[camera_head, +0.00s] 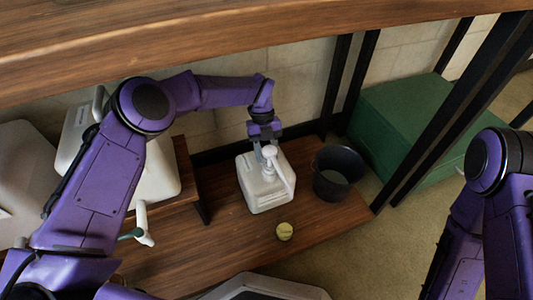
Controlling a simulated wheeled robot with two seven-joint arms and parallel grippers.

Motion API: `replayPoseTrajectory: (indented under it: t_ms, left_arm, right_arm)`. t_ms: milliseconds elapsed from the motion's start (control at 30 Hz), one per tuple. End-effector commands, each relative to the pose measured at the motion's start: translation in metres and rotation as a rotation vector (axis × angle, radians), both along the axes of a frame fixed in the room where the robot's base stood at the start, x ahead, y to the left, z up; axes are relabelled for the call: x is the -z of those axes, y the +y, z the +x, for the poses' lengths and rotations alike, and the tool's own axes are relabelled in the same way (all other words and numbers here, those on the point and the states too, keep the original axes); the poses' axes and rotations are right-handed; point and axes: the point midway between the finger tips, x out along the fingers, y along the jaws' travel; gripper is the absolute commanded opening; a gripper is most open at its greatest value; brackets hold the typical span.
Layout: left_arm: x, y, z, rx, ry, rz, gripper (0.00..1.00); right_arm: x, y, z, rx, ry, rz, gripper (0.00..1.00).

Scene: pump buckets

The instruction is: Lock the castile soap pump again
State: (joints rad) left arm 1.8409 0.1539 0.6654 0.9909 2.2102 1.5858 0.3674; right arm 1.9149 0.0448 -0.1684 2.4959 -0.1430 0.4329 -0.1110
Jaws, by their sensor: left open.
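A white square container (267,192) stands upright on the lower wooden shelf, in the middle of the head view. Its white pump (277,166) rises from the top, with the nozzle slanting down to the right. I take it for the castile soap, but no label can be read. My left gripper (261,153) reaches down over the container from behind, right beside the pump head. It is open; whether a finger touches the pump cannot be told. My right arm is at the right edge, and its gripper is out of view.
A dark bucket (337,174) stands right of the container, and a round yellowish thing (284,232) lies in front. Another white container (150,175) sits on a raised wooden stand at left. A green box (405,130) and black posts are at right. A thick wooden board (200,40) hangs above.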

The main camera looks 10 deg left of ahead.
Motion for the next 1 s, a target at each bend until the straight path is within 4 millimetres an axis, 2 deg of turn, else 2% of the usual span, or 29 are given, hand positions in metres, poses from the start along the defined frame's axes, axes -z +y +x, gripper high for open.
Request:
replayPoseTrajectory:
  t_ms: [67,100,200,633,867,1000]
  left_arm:
    - [0.0,0.0,0.0,0.0,0.0,0.0,0.43]
    - [0.0,0.0,0.0,0.0,0.0,0.0,0.3]
    - [0.0,0.0,0.0,0.0,0.0,0.0,0.0]
    - [-0.001,-0.002,0.001,0.057,0.002,0.002,0.0]
    - [-0.001,-0.008,0.002,0.208,0.002,0.001,0.0]
    - [-0.001,-0.013,0.003,0.336,0.003,0.0,0.0]
  right_arm:
    - [0.0,0.0,0.0,0.0,0.0,0.0,0.0]
    - [0.0,0.0,0.0,0.0,0.0,0.0,0.0]
    - [0.0,0.0,0.0,0.001,0.0,0.0,0.0]
    - [-0.007,0.004,-0.004,0.004,0.025,0.013,0.0]
    - [-0.022,0.013,-0.015,0.011,0.087,0.042,0.0]
    - [-0.022,0.015,-0.01,0.038,0.045,0.03,0.0]
